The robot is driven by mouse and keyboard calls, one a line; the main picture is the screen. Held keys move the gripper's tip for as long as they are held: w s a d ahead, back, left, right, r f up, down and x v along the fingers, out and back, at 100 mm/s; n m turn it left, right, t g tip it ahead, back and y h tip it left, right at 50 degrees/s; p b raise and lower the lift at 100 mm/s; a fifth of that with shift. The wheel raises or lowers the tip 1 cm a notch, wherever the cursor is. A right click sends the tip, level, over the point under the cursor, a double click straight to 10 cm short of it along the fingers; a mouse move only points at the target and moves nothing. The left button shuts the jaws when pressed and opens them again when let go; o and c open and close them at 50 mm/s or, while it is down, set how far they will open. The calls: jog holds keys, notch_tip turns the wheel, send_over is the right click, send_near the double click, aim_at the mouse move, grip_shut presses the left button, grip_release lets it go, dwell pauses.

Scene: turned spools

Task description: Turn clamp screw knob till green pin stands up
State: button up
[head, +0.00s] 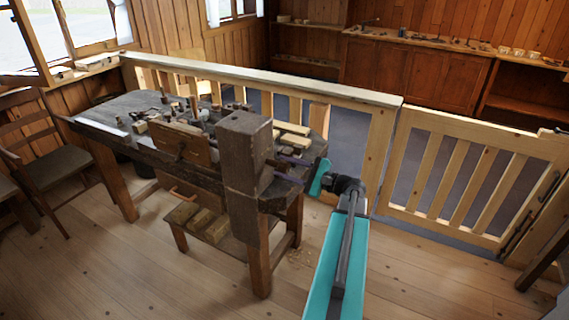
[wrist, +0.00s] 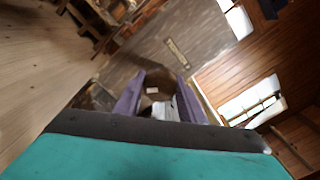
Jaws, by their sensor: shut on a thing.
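My gripper (head: 284,167) reaches in from the right to the side of the workbench, beside a tall dark wooden post. In the wrist view, the two purple fingers of my gripper (wrist: 160,78) stand on either side of a round brown knob (wrist: 154,84) and are shut on it. The knob has a small pale mark on its face, and a pale grey piece shows just below it between the fingers. In the head view the post and my gripper mostly hide the knob. I cannot make out a green pin in either view.
The dark wooden post (head: 247,160) stands close left of my gripper. The workbench (head: 95,110) holds several tools and wood pieces. A pale railing (head: 270,80) runs behind it, with a gate (head: 470,180) at right. A chair (head: 40,160) stands at left. The front floor is clear.

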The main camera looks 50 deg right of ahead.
jog(key=shift+s+f+m+p, duration=0.15)
jog(key=shift+m+p, duration=0.15)
jog(key=shift+m, duration=0.2)
jog(key=o, duration=1)
jog(key=shift+o, duration=0.2)
jog(key=b+v, duration=0.2)
jog(key=v, duration=1.1)
jog(key=shift+s+b, duration=0.35)
jog(key=shift+b, duration=0.05)
